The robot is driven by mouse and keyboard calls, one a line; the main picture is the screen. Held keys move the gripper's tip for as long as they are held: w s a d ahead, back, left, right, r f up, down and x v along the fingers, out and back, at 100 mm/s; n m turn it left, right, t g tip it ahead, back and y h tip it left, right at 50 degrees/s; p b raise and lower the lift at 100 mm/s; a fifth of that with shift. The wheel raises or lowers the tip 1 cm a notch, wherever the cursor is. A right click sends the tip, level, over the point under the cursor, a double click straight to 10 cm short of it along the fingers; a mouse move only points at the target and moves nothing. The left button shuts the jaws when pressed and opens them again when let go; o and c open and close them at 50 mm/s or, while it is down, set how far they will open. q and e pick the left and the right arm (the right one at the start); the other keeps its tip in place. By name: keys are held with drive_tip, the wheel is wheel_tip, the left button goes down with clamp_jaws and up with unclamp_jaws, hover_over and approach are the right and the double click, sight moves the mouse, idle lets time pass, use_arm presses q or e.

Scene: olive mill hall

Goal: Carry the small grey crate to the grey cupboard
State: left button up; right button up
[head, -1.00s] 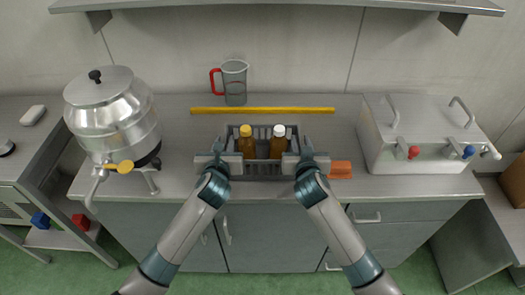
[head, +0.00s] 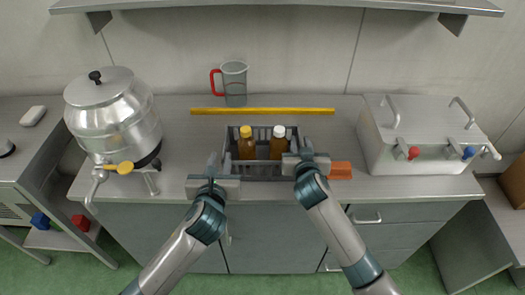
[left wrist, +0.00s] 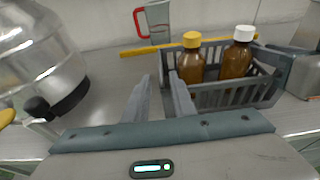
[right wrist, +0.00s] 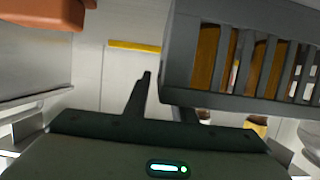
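The small grey crate (head: 262,170) stands on the metal worktop with slatted sides. It holds a brown bottle with a yellow cap (head: 246,148) and one with a white cap (head: 277,148). My left gripper (head: 214,168) is open and empty, apart from the crate at its left front; its fingers show in the left wrist view (left wrist: 163,88). My right gripper (head: 305,152) is at the crate's right side. In the right wrist view its fingers (right wrist: 163,95) are apart, one outside the crate wall, the other partly hidden by it. I cannot tell which cupboard is the grey cupboard.
Grey-green cabinet fronts (head: 265,240) lie under the worktop. A steel urn (head: 112,120) stands left, a steel box with taps (head: 415,140) right. Behind the crate are a yellow strip (head: 262,110) and a jug (head: 235,84). An orange block (head: 340,170) lies right of the crate.

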use_arm(q)
drive_tip(key=shift+v, duration=1)
use_arm(e)
drive_tip(key=v, duration=1.2)
